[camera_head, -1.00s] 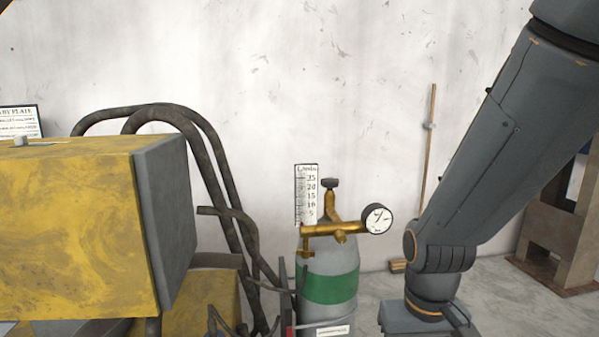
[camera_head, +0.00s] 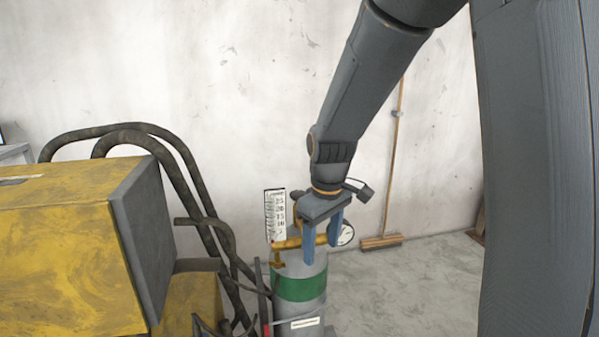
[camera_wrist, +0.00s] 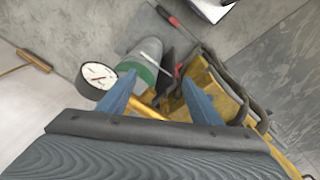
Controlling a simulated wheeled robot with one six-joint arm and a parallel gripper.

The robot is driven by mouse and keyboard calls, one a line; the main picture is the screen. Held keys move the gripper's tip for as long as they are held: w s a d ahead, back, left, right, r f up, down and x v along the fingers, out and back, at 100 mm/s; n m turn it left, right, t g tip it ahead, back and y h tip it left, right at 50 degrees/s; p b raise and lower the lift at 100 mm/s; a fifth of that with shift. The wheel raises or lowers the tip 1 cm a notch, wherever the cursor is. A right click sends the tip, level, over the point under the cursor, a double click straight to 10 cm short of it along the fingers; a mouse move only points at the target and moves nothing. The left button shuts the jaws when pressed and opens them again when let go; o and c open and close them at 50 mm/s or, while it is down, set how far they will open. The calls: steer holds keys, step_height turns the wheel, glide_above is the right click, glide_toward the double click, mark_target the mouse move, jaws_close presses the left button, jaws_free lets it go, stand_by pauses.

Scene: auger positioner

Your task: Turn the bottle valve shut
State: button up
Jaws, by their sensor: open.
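The grey gas bottle (camera_head: 299,313) with a green band stands upright by the wall. Its brass regulator pipe (camera_head: 290,243) runs across the top to a round white gauge (camera_head: 347,234). My gripper (camera_head: 321,252) is over the bottle's top, blue fingers pointing down and apart, in front of the brass fittings. The dark valve knob is hidden behind my gripper in the head view. In the wrist view, my gripper's fingers (camera_wrist: 158,77) are spread, with the brass pipe (camera_wrist: 147,110) passing near them, the gauge (camera_wrist: 97,80) at left and the bottle (camera_wrist: 140,63) beyond. I cannot make out the knob there.
A yellow machine (camera_head: 60,250) with a grey end plate stands left of the bottle. Dark hoses (camera_head: 185,155) loop between them. A white scale card (camera_head: 274,215) is behind the bottle's top. A broom (camera_head: 381,242) leans on the wall at right, with clear floor before it.

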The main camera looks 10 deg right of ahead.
mark_target(298, 192)
steer(key=w+r+n, duration=0.3)
steer(key=w+n, duration=0.2)
steer(key=w, duration=0.2)
steer(key=w+r+n+g+p, duration=0.1)
steer(key=w+r+n, duration=0.3)
steer(key=w, duration=0.4)
steer(key=w+r+n+p, duration=0.1)
steer(key=w+r+n, duration=0.3)
steer(key=w+n, duration=0.2)
steer(key=shift+w+r+n+g, duration=0.2)
steer(key=shift+w+n+g, duration=0.15)
steer(key=shift+w, duration=0.8)
steer(key=shift+w+f+n+p, duration=0.1)
steer(key=shift+f+n+p, duration=0.2)
steer(key=shift+f, duration=0.1)
steer(key=shift+f+p, duration=1.5)
steer(key=shift+f, duration=1.85)
steer(key=c, duration=1)
